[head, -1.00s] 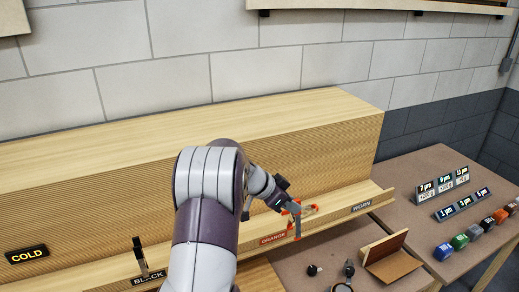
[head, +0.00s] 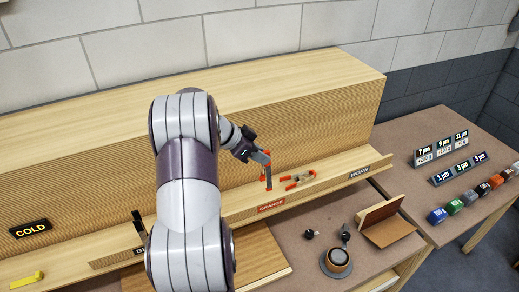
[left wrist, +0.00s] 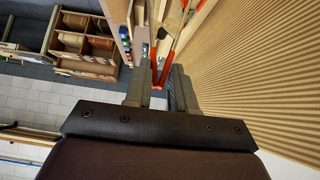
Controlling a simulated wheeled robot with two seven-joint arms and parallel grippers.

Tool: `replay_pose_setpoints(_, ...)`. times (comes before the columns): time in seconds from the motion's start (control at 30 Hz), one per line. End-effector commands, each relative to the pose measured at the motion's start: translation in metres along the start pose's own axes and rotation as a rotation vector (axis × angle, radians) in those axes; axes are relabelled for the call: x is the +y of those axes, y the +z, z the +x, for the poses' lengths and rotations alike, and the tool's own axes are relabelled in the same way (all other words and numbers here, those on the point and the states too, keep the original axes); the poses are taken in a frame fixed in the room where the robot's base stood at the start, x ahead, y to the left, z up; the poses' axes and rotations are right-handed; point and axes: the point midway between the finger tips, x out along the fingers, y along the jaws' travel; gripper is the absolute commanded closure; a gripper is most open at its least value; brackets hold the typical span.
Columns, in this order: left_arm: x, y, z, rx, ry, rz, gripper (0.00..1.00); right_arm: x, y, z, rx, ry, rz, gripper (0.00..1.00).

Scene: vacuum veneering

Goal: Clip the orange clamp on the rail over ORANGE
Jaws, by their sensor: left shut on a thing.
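My left gripper (head: 264,160) is shut on an orange clamp (head: 268,184), above the rail (head: 235,207) and close to the ORANGE label (head: 271,206). The held clamp hangs with its orange part downward, apart from the rail. In the left wrist view the orange handles (left wrist: 161,74) show between the fingertips. A second orange-tipped clamp with a metal body (head: 299,179) appears to lie on the ledge to the right of the gripper. My right gripper is not in view.
A black clamp (head: 138,224) stands at the left label, partly behind my arm. A yellow piece (head: 27,281) lies at the far left. The WORN label (head: 360,172) is right along the rail.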

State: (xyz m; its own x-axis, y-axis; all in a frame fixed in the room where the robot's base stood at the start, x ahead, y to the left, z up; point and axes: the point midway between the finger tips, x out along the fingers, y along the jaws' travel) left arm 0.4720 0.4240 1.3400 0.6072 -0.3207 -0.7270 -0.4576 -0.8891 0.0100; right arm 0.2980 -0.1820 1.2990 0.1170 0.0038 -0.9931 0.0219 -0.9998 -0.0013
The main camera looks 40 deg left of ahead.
Motion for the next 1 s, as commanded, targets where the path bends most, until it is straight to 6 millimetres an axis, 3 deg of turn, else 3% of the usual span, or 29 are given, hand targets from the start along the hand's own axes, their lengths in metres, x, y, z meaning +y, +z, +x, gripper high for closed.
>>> replay_pose_setpoints(0.73, 0.0, 0.038, 0.041, 0.0, 0.0, 0.0, 1.0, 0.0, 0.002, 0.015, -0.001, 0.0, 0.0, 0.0)
replay_pose_setpoints(1.0, 0.0, 0.035, 0.037, 0.0, 0.0, 0.0, 1.0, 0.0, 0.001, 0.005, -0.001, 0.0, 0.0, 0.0)
